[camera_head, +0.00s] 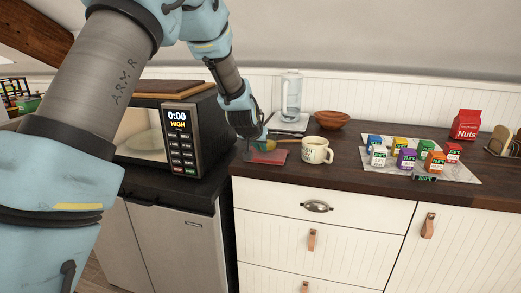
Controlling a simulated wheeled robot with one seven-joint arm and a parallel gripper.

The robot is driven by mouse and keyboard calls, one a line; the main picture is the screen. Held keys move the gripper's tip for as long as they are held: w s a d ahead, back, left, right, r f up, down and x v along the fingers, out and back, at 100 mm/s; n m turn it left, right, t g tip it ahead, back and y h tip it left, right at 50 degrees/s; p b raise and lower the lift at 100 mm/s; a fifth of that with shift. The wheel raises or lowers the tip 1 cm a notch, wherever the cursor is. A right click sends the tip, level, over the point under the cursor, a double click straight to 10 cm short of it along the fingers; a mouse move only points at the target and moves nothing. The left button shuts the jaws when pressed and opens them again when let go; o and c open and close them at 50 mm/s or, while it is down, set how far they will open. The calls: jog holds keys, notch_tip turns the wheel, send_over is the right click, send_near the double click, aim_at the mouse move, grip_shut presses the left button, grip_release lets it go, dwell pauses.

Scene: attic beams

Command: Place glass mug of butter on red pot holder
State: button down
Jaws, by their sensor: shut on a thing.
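My gripper (256,139) is at the end of the arm, just right of the microwave and low over the counter. It is shut on the glass mug of butter (270,146), which shows as a small yellowish, see-through shape at the fingertips. The red pot holder (277,158) lies flat on the dark counter near its front edge. The mug is over the pot holder's back part. I cannot tell whether its base touches the pot holder. The gripper hides part of the mug.
A cream mug (314,150) stands close to the right of the pot holder. A microwave (180,135) is at the left. A kettle (291,98) and brown bowl (331,119) stand behind. Several small cartons (407,158) stand on a light mat (460,172) farther right.

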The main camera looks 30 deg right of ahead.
jog(key=shift+f, duration=0.85)
jog(key=c, duration=0.9)
grip_release()
